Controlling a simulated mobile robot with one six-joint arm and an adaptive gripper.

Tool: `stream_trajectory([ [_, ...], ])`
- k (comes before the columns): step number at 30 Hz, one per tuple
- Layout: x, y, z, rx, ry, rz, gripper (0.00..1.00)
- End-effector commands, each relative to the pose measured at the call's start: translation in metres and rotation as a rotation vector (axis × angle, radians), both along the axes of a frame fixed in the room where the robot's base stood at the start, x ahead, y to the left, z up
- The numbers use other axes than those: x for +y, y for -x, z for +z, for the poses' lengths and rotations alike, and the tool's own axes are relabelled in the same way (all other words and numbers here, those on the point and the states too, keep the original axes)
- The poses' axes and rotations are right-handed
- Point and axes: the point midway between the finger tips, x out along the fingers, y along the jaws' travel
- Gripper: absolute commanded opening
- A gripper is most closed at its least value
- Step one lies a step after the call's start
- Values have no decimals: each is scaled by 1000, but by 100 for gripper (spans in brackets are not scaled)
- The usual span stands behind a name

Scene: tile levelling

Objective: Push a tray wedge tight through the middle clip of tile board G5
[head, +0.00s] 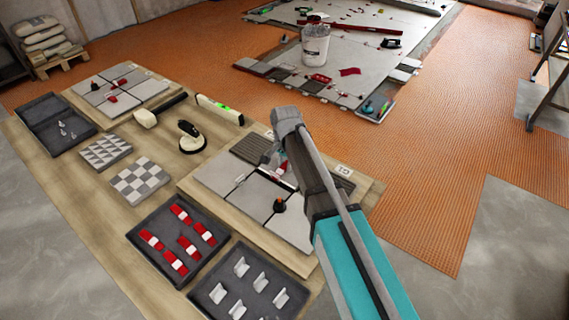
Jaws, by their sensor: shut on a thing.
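The tile board (298,263) lies at the right end of the wooden table. It carries grey tiles (246,201) with narrow joints and some dark ribbed pieces. Its label (343,170) is too small to read surely. My gripper (276,167) is low over the middle of the board, partly hidden behind my arm. It is shut on a red wedge (284,170), of which only a bit shows. The clips are mostly hidden, and I cannot tell whether the wedge is in the middle one. A dark tray (134,236) holds several red wedges with white bands.
A black-and-orange knob (279,204) stands on the board near my arm. A second dark tray (217,317) holds white clips. A suction cup (191,137), a mallet (146,118) and a level (220,109) lie behind. Another tile board (140,92) lies at the far left.

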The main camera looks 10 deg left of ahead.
Motion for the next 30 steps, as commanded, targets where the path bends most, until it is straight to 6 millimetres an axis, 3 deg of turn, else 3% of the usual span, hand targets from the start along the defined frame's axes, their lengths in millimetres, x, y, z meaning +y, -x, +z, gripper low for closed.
stream_trajectory([
  [30,4,10,0,0,0,1,8],
])
